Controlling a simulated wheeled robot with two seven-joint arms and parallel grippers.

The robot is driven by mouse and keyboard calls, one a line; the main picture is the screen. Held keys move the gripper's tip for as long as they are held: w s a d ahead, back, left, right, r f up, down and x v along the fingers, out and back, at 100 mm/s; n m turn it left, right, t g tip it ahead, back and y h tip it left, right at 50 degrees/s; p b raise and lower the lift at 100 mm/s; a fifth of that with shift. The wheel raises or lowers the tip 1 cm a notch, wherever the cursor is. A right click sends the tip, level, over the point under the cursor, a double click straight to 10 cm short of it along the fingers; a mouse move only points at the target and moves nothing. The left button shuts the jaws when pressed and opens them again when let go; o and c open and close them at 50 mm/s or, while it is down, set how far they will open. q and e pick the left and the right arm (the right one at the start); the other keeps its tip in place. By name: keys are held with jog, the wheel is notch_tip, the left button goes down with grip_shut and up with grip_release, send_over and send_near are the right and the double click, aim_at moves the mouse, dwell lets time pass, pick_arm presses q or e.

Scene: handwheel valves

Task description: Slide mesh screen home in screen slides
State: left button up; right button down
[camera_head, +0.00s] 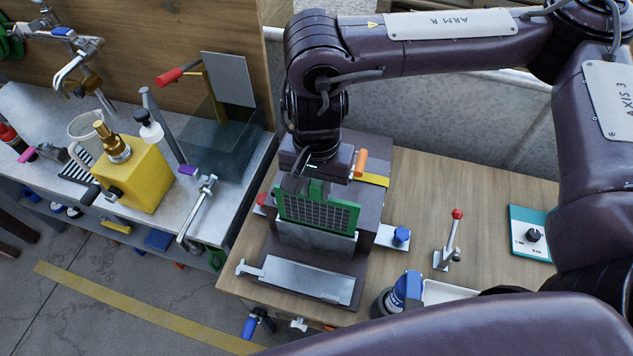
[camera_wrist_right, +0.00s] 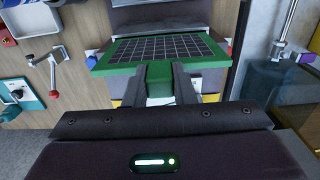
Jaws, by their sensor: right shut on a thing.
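The mesh screen (camera_head: 318,211) is a dark grid in a green frame with a green tab. My right gripper (camera_head: 318,184) is shut on that tab from above and behind. The right wrist view shows the screen (camera_wrist_right: 175,48) beyond the fingertips (camera_wrist_right: 161,76), with the tab between the fingers. In the head view the screen is in front of a dark housing (camera_head: 366,212), over a grey plate on its front. I cannot make out the screen slides or whether the screen touches them. My left gripper is not seen.
A flat metal plate (camera_head: 308,279) lies in front of the housing. A red-tipped toggle clamp (camera_head: 449,242) and a teal panel with a knob (camera_head: 531,234) are to the right. A bench with a yellow block (camera_head: 132,174) stands left. The wooden table (camera_head: 425,190) is clear behind the clamp.

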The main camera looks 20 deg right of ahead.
jog(key=b, duration=0.4)
send_near(316, 226)
jog(key=shift+w+d+f+b, duration=0.1)
jog(key=shift+w+f+b, duration=0.05)
jog(key=shift+f+b, duration=3.3)
jog(key=c, duration=1.1)
grip_release()
jog(key=shift+f+p, duration=0.25)
jog(key=shift+p, duration=0.2)
notch_tip(316, 226, up, 8)
jog(key=shift+f, duration=0.1)
